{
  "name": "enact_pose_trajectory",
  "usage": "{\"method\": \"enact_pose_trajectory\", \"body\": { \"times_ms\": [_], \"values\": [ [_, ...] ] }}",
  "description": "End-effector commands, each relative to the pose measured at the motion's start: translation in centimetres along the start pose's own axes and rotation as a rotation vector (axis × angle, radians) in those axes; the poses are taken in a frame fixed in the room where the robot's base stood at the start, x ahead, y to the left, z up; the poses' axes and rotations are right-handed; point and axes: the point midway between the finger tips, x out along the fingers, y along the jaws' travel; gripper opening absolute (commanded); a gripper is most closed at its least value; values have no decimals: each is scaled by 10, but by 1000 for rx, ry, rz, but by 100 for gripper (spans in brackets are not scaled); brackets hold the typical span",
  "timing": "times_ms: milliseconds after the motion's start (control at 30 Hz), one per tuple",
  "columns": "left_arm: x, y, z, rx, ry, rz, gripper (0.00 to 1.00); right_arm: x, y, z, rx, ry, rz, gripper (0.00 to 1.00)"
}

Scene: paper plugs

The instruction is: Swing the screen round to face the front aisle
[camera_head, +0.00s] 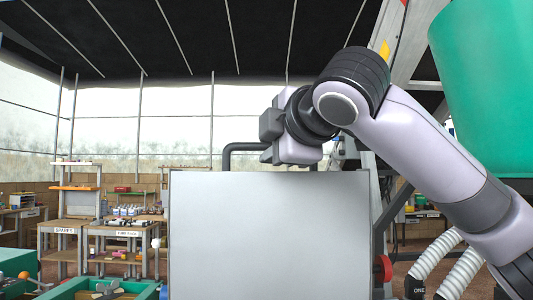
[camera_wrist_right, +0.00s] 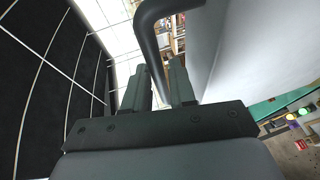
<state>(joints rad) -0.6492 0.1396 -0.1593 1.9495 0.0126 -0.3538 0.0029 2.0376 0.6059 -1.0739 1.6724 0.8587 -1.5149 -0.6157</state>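The screen (camera_head: 270,235) is a plain light grey panel that fills the lower middle of the head view. A dark tubular handle (camera_head: 232,150) rises above its top edge at the left and bends over to the right. My right gripper (camera_head: 270,142) is at this handle, above the screen's top edge. In the right wrist view the handle (camera_wrist_right: 148,28) runs down between the two fingers of my right gripper (camera_wrist_right: 163,75), which look closed on it. The screen (camera_wrist_right: 270,45) is on the right there. My left gripper is out of view.
A green tray (camera_head: 62,293) is at the lower left, with wooden shelves and workbenches (camera_head: 118,232) farther back. A large green container (camera_head: 490,80) hangs at the upper right. White ribbed hoses (camera_head: 437,256) and a red knob (camera_head: 384,268) are right of the screen.

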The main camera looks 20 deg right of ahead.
Motion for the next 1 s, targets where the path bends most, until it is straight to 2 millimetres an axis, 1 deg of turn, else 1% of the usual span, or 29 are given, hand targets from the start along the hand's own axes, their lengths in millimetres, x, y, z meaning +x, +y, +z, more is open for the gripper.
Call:
{"method": "enact_pose_trajectory", "body": {
  "times_ms": [33, 100, 200, 300, 433, 1000],
  "values": [
    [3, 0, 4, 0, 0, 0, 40, -10, -1, -1, 0, 3, 4, 25],
    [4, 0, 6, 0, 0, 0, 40, -21, -1, 0, 0, 3, 4, 25],
    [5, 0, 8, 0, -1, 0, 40, -34, -1, -1, 0, 3, 2, 25],
    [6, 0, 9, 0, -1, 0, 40, -41, 0, -1, 0, 3, 2, 25],
    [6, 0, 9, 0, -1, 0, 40, -44, 0, -1, 0, 1, 0, 25],
    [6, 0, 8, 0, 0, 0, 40, -44, 0, -1, 0, 2, 1, 25]
  ]
}}
